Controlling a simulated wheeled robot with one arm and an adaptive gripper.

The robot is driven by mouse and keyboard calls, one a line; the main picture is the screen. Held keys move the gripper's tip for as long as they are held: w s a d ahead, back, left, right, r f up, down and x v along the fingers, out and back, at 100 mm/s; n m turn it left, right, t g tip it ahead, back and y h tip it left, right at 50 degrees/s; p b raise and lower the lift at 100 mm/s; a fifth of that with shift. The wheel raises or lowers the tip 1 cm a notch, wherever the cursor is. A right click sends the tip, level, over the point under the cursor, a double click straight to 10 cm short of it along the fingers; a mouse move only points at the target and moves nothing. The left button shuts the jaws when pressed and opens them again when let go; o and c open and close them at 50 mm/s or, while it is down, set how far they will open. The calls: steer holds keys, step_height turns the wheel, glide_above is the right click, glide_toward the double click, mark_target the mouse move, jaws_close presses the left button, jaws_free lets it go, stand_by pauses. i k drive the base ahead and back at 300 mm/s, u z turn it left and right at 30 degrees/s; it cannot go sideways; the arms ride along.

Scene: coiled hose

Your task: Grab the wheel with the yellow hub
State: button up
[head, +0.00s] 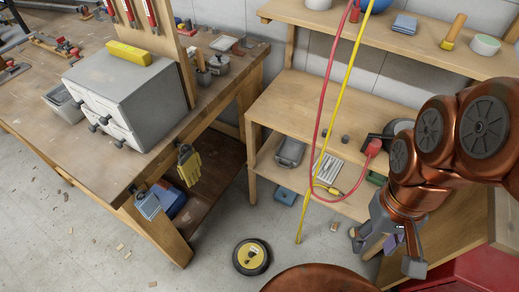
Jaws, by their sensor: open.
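The wheel with the yellow hub (251,257) lies flat on the grey floor at the bottom centre, with a black tyre around the yellow middle. My gripper (386,250) hangs at the end of my copper arm at the right, well to the right of the wheel and apart from it. It is open, and I see nothing between its fingers. Its fingertips are partly dark and small in this view.
A workbench (33,130) with a grey drawer cabinet (130,95) fills the left. A wooden shelf unit (290,105) stands behind. Floor around the wheel is mostly clear.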

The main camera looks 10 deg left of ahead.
mark_target(251, 257)
steer(key=k, duration=1)
steer(key=u, duration=0.65)
steer(key=i, duration=0.45)
steer(key=u, duration=0.1)
steer(key=k, duration=0.5)
steer(key=u, duration=1.05)
steer(key=i, duration=0.6)
steer(key=z, duration=0.6)
